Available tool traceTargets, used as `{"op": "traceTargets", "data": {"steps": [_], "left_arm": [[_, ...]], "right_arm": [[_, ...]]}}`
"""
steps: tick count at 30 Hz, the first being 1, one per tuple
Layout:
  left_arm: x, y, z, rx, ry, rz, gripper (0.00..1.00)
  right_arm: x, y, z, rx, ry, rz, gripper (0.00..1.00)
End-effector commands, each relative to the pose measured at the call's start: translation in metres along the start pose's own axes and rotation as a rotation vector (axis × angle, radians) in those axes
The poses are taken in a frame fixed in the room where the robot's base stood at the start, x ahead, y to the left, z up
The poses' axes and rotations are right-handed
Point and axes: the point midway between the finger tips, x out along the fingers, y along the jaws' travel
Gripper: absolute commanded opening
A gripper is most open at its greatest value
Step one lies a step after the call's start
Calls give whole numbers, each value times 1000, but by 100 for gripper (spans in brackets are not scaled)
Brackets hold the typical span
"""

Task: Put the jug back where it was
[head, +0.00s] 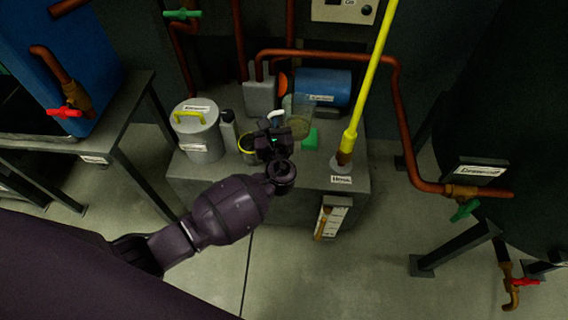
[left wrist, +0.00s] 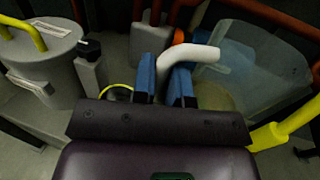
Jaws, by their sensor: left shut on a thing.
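The jug (head: 298,112) is clear, with a white handle (head: 276,115), and is over the grey bench top at the back. In the left wrist view the see-through jug (left wrist: 245,70) is to the right of the fingers, with its white handle (left wrist: 196,52) bending between and above them. My left gripper (head: 274,130) is shut on the jug's handle; its blue fingers (left wrist: 164,82) show in the wrist view. The jug looks about upright. I cannot tell whether its base touches the bench, since my gripper hides part of it. My right gripper is not in view.
The grey bench (head: 300,180) holds a lidded grey pot (head: 198,135) with a yellow handle, a yellow-rimmed vessel (head: 245,142), a green block (head: 310,139) and a blue cylinder (head: 325,86). A tall yellow pole (head: 370,85) rises at the right. A copper pipe (head: 398,105) runs behind.

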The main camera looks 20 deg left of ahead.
Motion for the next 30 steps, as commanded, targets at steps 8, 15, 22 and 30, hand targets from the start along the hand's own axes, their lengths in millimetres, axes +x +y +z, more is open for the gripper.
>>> {"op": "traceTargets", "data": {"steps": [8, 15, 22, 30], "left_arm": [[-5, 4, -72, 12, 16, 0, 0], [-6, 5, -120, 12, 15, -1, 0], [-5, 5, -142, 6, 8, -1, 0], [-6, 6, -167, 8, 10, -1, 0]], "right_arm": [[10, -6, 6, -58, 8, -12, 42], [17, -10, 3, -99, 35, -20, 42], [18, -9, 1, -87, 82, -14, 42], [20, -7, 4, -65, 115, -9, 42]]}}
